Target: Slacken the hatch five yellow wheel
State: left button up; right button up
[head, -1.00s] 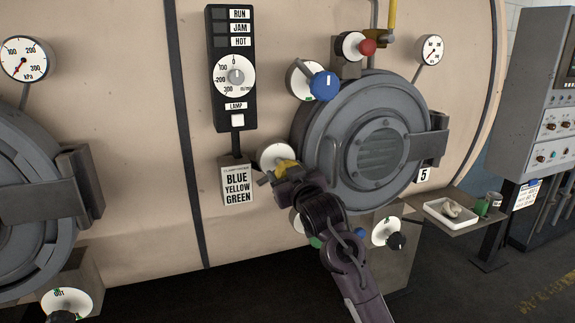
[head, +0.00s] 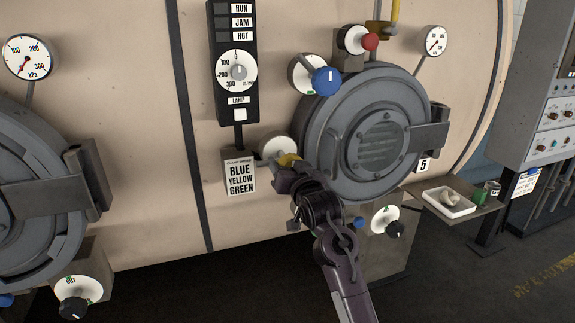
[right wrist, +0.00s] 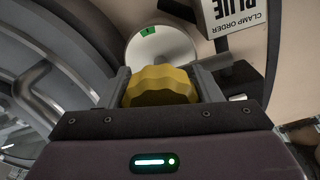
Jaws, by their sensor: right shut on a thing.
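The yellow wheel (head: 288,160) sits on the left side of the round grey hatch (head: 345,130) marked 5, in front of a white dial (head: 272,144). My right gripper (head: 284,168) is shut on the yellow wheel, and its arm hides part of the wheel and the hatch's lower left in the head view. In the right wrist view the yellow wheel (right wrist: 160,86) is between the two fingers, and the white dial behind it (right wrist: 165,42) shows a green mark. My left gripper is not in view.
A blue wheel (head: 327,81) is at the hatch's upper left, and a red knob (head: 370,42) is above. A clamp order sign (head: 240,178) reads blue, yellow, green. A shelf with a white tray (head: 449,202) is at the right. A second hatch (head: 30,200) is at the left.

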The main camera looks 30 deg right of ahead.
jog(key=shift+f, duration=0.1)
jog(key=o, duration=1)
jog(key=b+v, duration=0.2)
jog(key=v, duration=0.5)
jog(key=shift+s, duration=0.4)
jog(key=shift+a, duration=0.1)
